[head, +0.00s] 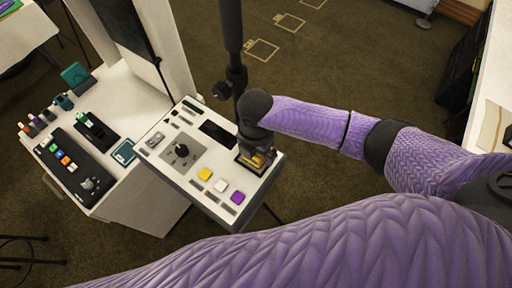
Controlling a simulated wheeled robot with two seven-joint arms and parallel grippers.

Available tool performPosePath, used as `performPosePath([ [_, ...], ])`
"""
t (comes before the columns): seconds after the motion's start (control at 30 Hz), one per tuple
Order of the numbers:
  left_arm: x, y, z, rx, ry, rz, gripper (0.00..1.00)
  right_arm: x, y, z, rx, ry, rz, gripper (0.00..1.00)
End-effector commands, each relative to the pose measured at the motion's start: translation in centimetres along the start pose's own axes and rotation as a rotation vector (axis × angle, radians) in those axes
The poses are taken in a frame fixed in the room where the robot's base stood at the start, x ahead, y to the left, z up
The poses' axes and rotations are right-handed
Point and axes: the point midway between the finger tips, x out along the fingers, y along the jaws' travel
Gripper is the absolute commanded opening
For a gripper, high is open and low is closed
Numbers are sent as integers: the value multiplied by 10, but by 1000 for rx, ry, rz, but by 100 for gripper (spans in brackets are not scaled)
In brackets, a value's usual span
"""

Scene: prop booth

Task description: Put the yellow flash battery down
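My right gripper (256,160) points down over the right end of the white panel (158,152), with a dark wrist above it. A small orange-yellow patch shows at its fingertips. I cannot tell whether that is a battery or part of the gripper, or whether the fingers are shut. I cannot tell which yellow piece is the flash battery. My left gripper is not in view.
A black knob (181,150) stands on the panel. A white cabinet (118,95) with a dark strip (70,168) is at left. A dark pole (232,45) rises behind the panel.

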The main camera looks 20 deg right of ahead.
Motion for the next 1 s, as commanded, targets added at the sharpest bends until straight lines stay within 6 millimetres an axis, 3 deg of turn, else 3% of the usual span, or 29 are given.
performPosePath([
  [0.13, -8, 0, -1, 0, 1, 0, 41, -24, 1, 0, 0, 0, 4, 100],
  [0.4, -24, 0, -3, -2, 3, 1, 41, -99, 1, 1, -1, -2, 4, 100],
  [0.5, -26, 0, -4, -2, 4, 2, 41, -114, 1, 0, 1, 0, 3, 100],
  [0.63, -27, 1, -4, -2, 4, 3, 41, -123, 0, 0, 0, 1, 1, 100],
  [1.0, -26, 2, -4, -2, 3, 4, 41, -122, 0, 0, 1, 1, 0, 100],
])
